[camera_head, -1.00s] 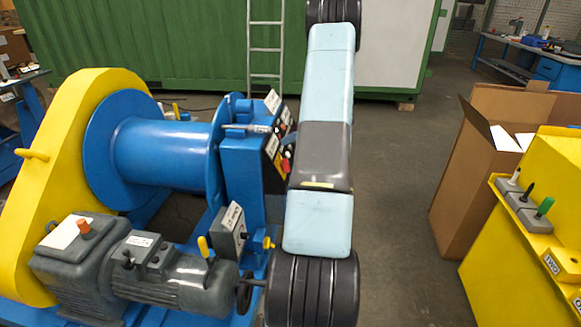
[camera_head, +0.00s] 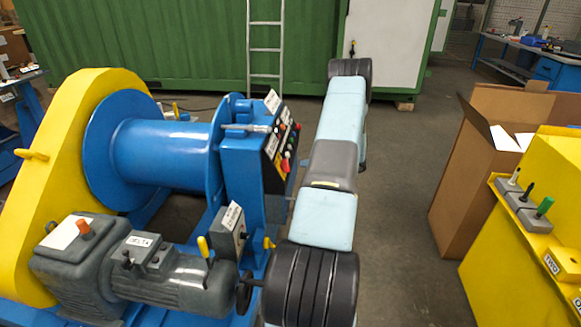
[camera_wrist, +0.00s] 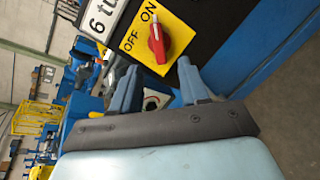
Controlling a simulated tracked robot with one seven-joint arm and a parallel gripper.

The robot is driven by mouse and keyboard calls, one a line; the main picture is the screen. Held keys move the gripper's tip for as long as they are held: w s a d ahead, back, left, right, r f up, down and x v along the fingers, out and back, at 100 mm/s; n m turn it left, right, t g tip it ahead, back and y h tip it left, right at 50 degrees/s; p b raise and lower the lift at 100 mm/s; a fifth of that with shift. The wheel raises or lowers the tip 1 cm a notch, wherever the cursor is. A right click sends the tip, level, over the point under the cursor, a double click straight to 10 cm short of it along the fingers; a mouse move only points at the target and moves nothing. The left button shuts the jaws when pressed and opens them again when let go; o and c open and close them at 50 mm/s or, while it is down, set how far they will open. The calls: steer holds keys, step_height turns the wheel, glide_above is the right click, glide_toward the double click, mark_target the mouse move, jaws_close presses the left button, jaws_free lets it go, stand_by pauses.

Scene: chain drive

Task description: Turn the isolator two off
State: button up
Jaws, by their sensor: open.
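In the wrist view, a red rotary knob (camera_wrist: 158,40) sits on a yellow plate (camera_wrist: 180,35) marked ON and OFF. I cannot tell which isolator it is; a white label beside it (camera_wrist: 100,18) reads "6 tu" before being cut off. My gripper (camera_wrist: 158,76) is open and empty, its two blue-grey fingers pointing towards the knob but apart from it. In the head view, a control panel (camera_head: 270,150) on the blue winch carries a red knob (camera_head: 285,165). My gripper is hidden behind my arm there.
The blue winch drum (camera_head: 160,150) and grey motor (camera_head: 170,280) stand left of my arm. A cardboard box (camera_head: 465,180) and a yellow cabinet (camera_head: 530,240) with several levers and a "TWO" label stand right. Floor between arm and box is clear.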

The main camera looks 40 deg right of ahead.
mark_target(286, 166)
steer(key=x, duration=0.8)
steer(key=shift+w+a+f, duration=0.15)
steer(key=shift+w+a, duration=0.05)
steer(key=shift+w, duration=0.1)
steer(key=shift+c, duration=0.3)
